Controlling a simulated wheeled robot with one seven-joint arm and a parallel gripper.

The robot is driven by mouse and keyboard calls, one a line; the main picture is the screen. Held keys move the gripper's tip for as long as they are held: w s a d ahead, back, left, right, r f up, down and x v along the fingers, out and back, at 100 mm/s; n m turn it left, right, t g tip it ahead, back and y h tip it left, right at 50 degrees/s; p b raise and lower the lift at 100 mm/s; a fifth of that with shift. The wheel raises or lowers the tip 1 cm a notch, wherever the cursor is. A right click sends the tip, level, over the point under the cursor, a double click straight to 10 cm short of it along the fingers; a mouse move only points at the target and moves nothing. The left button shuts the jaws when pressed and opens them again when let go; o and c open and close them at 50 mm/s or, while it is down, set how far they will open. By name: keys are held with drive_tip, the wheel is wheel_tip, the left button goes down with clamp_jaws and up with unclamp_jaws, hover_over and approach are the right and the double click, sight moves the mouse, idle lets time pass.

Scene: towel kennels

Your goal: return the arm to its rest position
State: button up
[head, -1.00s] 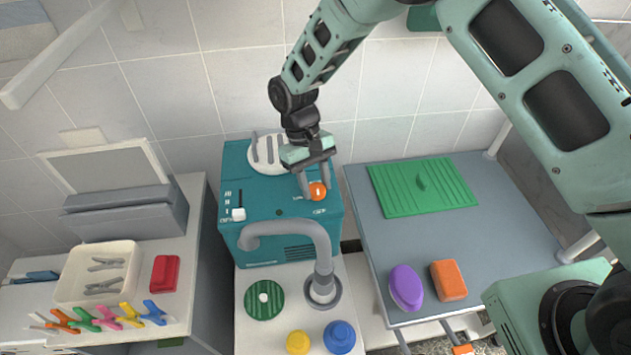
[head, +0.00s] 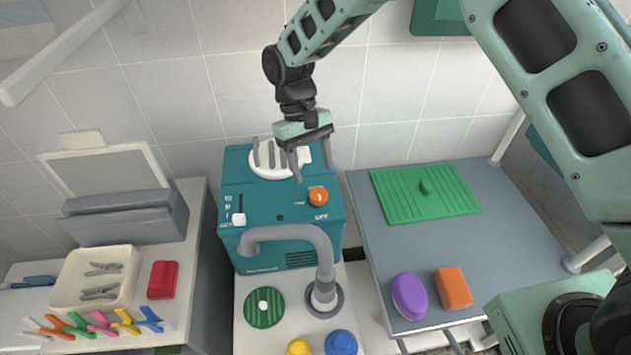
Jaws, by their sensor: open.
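My gripper (head: 311,163) is open and empty. It hangs from my arm above the teal machine (head: 262,262), with its two grey fingers apart and pointing down. The orange knob (head: 318,198) on the machine's top is just below and to the right of the fingers, clear of them. A white slotted round part (head: 270,165) sits at the back of the machine, partly behind the gripper. A white slider (head: 238,219) is at the machine's front left. My arm runs from the gripper to the upper right of the view.
A grey table (head: 520,240) at right holds a green ribbed mat (head: 424,190), a purple oval (head: 409,296) and an orange block (head: 454,288). At left are a cream tray (head: 66,290), a red block (head: 162,279) and several coloured clips. A grey curved pipe (head: 323,250) stands before the machine.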

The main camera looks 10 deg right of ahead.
drive_tip(key=shift+v, duration=0.85)
drive_tip(key=s+r+n+y, duration=0.1)
drive_tip(key=s+r, duration=0.6)
drive_tip(key=s+d+r+n+t, duration=0.1)
drive_tip(key=s+d, duration=0.3)
drive_tip(key=s, duration=0.6)
drive_tip(key=s+d+r+n+t+y, duration=0.1)
drive_tip(key=s+d+r+t, duration=0.2)
drive_tip(key=s, duration=0.7)
drive_tip(key=shift+d+r, duration=0.4)
drive_tip(key=shift+r, duration=0.1)
